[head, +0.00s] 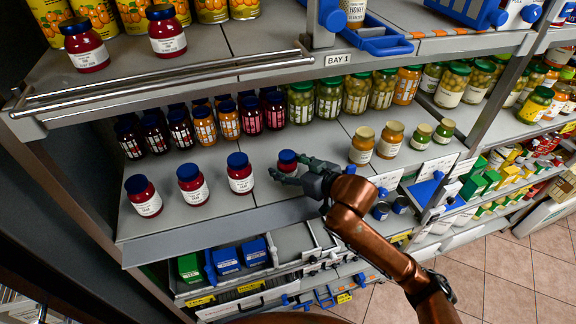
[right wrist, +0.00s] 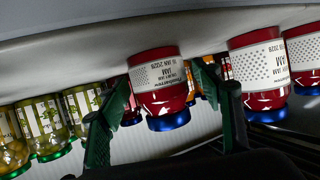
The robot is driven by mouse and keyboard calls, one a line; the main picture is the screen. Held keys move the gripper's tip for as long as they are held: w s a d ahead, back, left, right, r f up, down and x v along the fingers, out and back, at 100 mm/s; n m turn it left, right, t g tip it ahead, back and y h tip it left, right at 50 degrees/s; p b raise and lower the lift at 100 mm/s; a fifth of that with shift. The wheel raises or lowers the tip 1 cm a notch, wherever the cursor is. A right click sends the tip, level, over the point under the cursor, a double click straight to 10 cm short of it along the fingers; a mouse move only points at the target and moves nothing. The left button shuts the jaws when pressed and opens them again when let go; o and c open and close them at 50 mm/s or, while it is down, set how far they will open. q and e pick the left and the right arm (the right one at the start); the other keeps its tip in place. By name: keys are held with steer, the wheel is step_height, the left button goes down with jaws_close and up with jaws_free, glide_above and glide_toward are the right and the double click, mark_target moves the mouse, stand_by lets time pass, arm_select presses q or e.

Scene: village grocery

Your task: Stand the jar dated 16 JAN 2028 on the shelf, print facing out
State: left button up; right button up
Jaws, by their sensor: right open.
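The jar dated 16 JAN 2028 (right wrist: 158,80), red with a blue lid, stands on the middle shelf (head: 262,188); the right wrist view shows it upside down. Its white label faces the wrist camera, at the shelf's front side. In the head view the jar (head: 287,161) is at the right end of a front row of similar jars, partly hidden by my gripper. My right gripper (head: 292,173) is open, with its green fingers on either side of the jar in the right wrist view (right wrist: 163,92). Whether they touch it I cannot tell. My left gripper is not in view.
Three similar jam jars (head: 192,185) stand spaced out to the left. Darker jars (head: 181,130) and pickle jars (head: 329,98) fill the row behind. Small yellow-lidded jars (head: 362,145) stand to the right. A rail (head: 170,78) edges the upper shelf, which holds two more red jars (head: 166,31).

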steer(key=shift+r, duration=0.1)
steer(key=shift+s+d+r, duration=0.1)
steer(key=shift+s+d, duration=0.05)
steer(key=shift+d, duration=0.05)
steer(key=v, duration=0.8)
steer(key=shift+s+d+b, duration=0.1)
steer(key=shift+s+b, duration=0.05)
steer(key=shift+b, duration=0.15)
steer(key=p+v, duration=0.1)
steer(key=p, duration=0.2)
steer(key=p+v, duration=0.1)
steer(key=p, duration=0.2)
steer(key=shift+s+r, duration=0.25)
steer(key=shift+r, duration=0.2)
steer(key=shift+s+d+f+p, duration=0.15)
steer(key=shift+d+p, duration=0.15)
steer(key=shift+p, duration=0.35)
steer(key=shift+s+d, duration=0.1)
